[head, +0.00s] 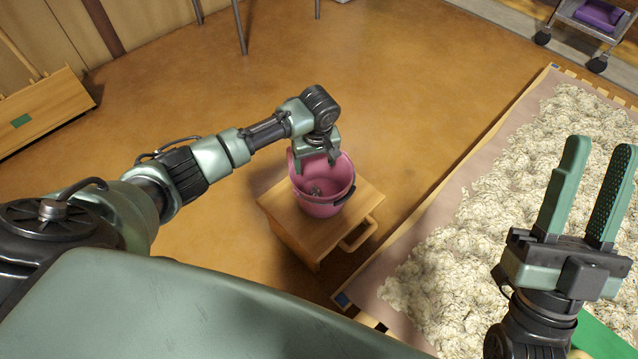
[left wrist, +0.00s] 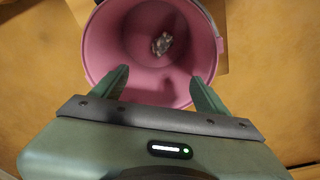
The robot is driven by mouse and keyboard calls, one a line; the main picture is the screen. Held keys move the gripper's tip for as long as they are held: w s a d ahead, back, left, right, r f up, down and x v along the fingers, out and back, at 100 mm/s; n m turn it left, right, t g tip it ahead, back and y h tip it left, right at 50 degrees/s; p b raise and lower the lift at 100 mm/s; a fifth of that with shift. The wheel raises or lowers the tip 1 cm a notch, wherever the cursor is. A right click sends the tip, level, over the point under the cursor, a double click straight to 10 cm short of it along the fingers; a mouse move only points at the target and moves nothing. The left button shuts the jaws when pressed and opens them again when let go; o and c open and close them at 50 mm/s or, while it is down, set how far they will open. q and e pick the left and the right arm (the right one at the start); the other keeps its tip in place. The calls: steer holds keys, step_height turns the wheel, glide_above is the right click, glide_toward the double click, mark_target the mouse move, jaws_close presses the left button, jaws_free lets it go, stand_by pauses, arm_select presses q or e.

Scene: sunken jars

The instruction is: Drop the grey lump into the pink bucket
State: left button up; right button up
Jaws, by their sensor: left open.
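The pink bucket (head: 322,205) stands upright on a small wooden stool. The grey lump (head: 315,190) lies inside it on the bottom; in the left wrist view the lump (left wrist: 162,43) rests apart from the fingers, within the bucket's (left wrist: 97,45) walls.
The wooden stool (head: 283,226) has a handle-like loop at its right. A low bed of whitish, crumpled-looking material (head: 470,240) fills the right side. A wooden box (head: 35,120) is at the left, a cart (head: 590,25) at top right. The floor between is clear.

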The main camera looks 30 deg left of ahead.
arm_select(q)
steer(key=shift+r, duration=0.1)
step_height(320, 180, up, 8)
steer(key=p, duration=0.3)
steer(key=shift+s+d+f+p, duration=0.25)
steer(key=shift+s+d+p, duration=0.1)
steer(key=shift+s+d, duration=0.05)
arm_select(e)
steer(key=w+f+g+h, duration=0.2)
steer(key=w+f+g, duration=0.1)
steer(key=f+g, duration=0.2)
steer(key=w+f+g+h, duration=0.1)
steer(key=w+f+g, duration=0.2)
steer(key=f, duration=0.7)
steer(key=shift+w+d+g+h, duration=0.25)
steer(key=shift+g+h, duration=0.15)
steer(key=shift+g, duration=0.5)
steer(key=shift+r, duration=0.1)
